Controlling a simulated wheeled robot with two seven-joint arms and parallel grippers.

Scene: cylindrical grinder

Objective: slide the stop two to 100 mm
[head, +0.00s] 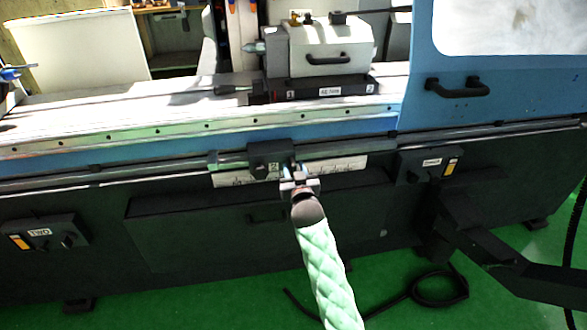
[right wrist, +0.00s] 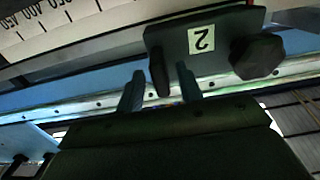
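Stop two (head: 268,160) is a dark block with a white "2" label on the rail along the machine front. In the right wrist view, stop two (right wrist: 203,40) shows upside down, with a dark faceted knob (right wrist: 257,56) and a thin dark part between my fingers. My right gripper (head: 297,174) is at the right side of the stop. In the right wrist view, my right gripper (right wrist: 159,90) is open, its fingers apart around the thin part, with gaps visible; contact is unclear. The white scale (head: 340,168) lies behind the stop, partly hidden. My left gripper is not in view.
A dark block with an orange label (head: 432,165) sits farther right on the front, and a similar one (head: 40,233) at lower left. A dark bracket arm (head: 500,250) juts out at right. A black hose (head: 440,290) lies on the green floor.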

